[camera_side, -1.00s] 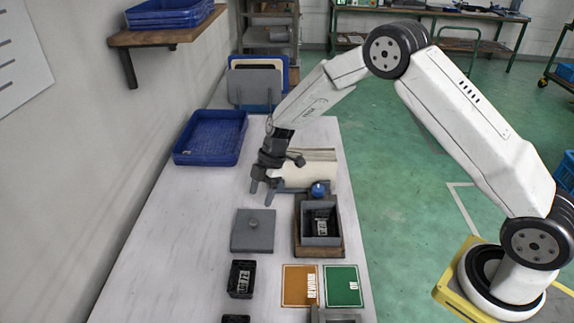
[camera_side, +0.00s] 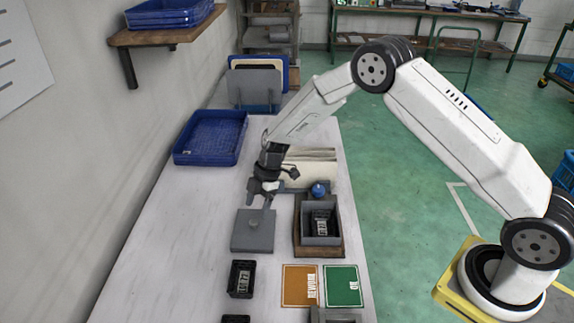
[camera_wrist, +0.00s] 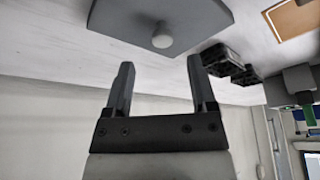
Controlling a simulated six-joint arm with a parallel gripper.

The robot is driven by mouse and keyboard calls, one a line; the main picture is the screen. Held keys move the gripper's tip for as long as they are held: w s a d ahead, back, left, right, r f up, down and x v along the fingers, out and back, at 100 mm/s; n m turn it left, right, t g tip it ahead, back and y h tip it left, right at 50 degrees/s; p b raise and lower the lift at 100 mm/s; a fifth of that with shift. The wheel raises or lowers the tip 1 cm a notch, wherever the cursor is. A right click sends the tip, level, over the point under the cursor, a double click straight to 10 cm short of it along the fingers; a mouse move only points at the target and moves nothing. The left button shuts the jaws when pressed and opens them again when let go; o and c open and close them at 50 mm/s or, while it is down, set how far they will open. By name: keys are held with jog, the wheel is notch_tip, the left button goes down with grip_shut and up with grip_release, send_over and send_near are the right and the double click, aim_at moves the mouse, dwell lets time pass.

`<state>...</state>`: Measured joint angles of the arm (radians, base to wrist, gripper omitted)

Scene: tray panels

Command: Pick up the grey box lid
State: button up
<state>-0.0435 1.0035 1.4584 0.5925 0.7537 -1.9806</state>
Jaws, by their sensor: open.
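The grey box lid (camera_side: 253,234) is a flat square plate with a round knob on top, lying on the white table left of the grey box (camera_side: 321,222). In the wrist view the lid (camera_wrist: 140,24) shows at the top with its pale knob (camera_wrist: 162,36) beyond the fingertips. My gripper (camera_side: 259,200) is open and empty, above the far edge of the lid. In the wrist view my gripper (camera_wrist: 158,68) has its two fingers spread apart, with the knob lying between their lines. The fingers do not appear to touch the lid.
The open box sits on a wooden base and holds a dark part. A black bin (camera_side: 241,279) stands in front of the lid. Orange (camera_side: 300,286) and green (camera_side: 343,286) panels lie at right. A blue ball (camera_side: 319,190) and blue tray (camera_side: 210,138) stand behind.

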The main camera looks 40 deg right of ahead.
aim_at(254, 221)
jog(key=shift+x, duration=2.25)
jog(key=shift+s, duration=0.15)
grip_shut()
